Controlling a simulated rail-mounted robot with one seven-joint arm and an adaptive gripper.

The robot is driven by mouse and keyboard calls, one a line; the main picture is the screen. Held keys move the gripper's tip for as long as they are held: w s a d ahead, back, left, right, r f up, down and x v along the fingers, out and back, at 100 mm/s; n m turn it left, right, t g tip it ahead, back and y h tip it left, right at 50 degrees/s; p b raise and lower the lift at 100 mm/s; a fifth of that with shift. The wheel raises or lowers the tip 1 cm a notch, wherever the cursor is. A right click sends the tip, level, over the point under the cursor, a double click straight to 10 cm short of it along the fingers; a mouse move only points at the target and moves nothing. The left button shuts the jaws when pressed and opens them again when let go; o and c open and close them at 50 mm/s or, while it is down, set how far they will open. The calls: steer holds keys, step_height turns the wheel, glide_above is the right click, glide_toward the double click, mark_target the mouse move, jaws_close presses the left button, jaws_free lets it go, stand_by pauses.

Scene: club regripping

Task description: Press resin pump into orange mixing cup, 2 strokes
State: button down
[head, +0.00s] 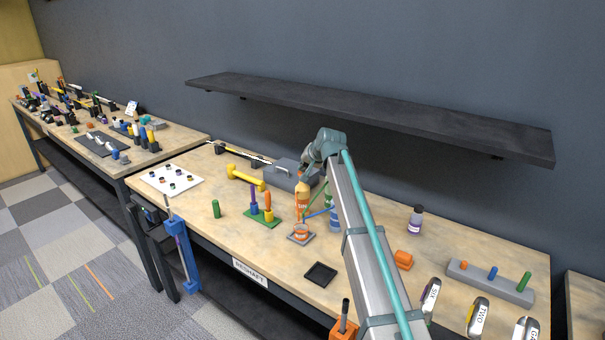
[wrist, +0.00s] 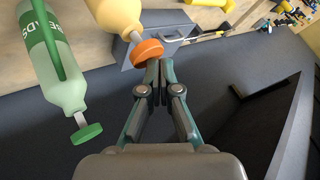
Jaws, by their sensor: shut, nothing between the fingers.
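The resin pump bottle (head: 302,197) is orange and stands upright on the bench. Its orange pump head (wrist: 147,51) shows in the wrist view, with part of the pale bottle body (wrist: 112,12). The orange mixing cup (head: 300,229) sits on a small grey plate (head: 301,239) just in front of the bottle. My gripper (head: 307,172) is directly over the bottle top. In the wrist view my gripper (wrist: 160,66) is shut and empty, its fingertips right beside the pump head. I cannot tell whether they touch. The cup is out of the wrist view.
A green bottle (wrist: 60,75) stands close by in the wrist view. A blue bottle (head: 333,217) is right of the cup. A grey toolbox (head: 290,176) is behind. A dark shelf (head: 370,113) hangs above. Colored pegs on a green base (head: 262,220) stand left.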

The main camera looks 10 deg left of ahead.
steer(key=shift+f+b, duration=0.3)
steer(key=shift+f, duration=0.5)
stand_by(0.6)
steer(key=shift+r, duration=0.1)
steer(key=shift+r+p, duration=0.65)
steer(key=shift+r, duration=0.7)
steer(key=shift+r, duration=0.1)
steer(key=shift+r+p, duration=1.1)
steer(key=shift+r, duration=1.3)
